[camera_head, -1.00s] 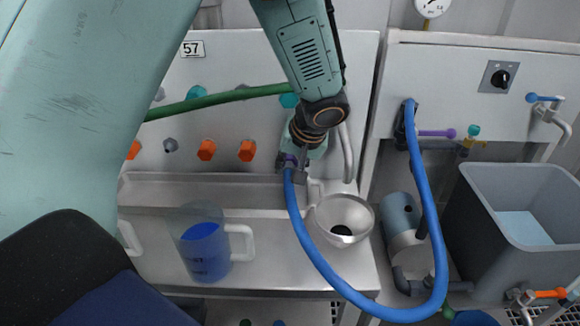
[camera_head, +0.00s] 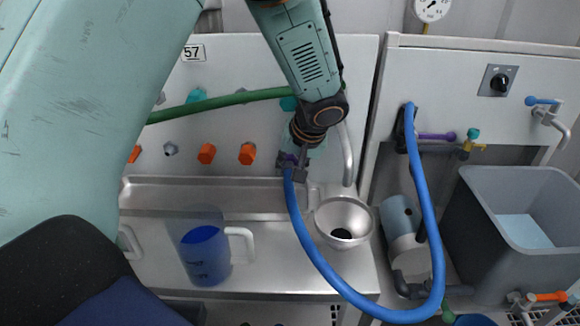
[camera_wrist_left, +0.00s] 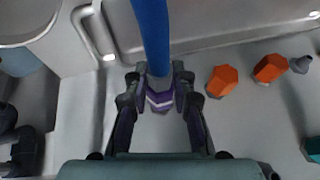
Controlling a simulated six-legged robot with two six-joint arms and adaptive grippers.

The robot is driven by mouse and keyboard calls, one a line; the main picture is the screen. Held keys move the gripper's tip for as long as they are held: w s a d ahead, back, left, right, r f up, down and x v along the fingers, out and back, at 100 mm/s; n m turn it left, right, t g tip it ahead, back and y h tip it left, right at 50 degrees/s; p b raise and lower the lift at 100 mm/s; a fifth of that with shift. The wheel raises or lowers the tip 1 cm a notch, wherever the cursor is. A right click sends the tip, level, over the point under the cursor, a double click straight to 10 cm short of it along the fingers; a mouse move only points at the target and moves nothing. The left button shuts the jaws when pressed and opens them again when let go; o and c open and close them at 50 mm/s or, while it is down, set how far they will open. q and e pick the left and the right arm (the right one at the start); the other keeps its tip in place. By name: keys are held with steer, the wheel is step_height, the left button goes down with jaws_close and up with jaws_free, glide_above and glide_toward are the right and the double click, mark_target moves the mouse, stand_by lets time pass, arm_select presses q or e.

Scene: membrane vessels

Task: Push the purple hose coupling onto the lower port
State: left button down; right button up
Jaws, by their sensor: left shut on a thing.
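My left gripper (camera_head: 291,163) is shut on the purple hose coupling (camera_wrist_left: 160,100) at the end of the blue hose (camera_head: 338,287). In the left wrist view the left gripper (camera_wrist_left: 158,88) has a finger on each side of the coupling, and the blue hose runs up from it. The coupling is close in front of the grey panel, to the right of the orange caps in the head view. I see no bare port at its end; whether it touches one is hidden. My right gripper is out of view.
Orange caps (camera_head: 247,153) line the lower row, left of the gripper. A green hose (camera_head: 215,103) crosses above. Below are a blue-filled jug (camera_head: 205,255) and a metal funnel bowl (camera_head: 345,218). A grey tub (camera_head: 492,240) stands at right.

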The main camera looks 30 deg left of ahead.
arm_select(q)
steer(key=shift+w+a, duration=0.3)
steer(key=shift+w, duration=0.15)
steer(key=c, duration=1)
jaws_free()
steer(key=shift+c, duration=0.2)
steer(key=shift+r, duration=0.1)
steer(key=v, duration=1.2)
steer(key=shift+s+d+f, duration=0.1)
steer(key=shift+f, duration=0.1)
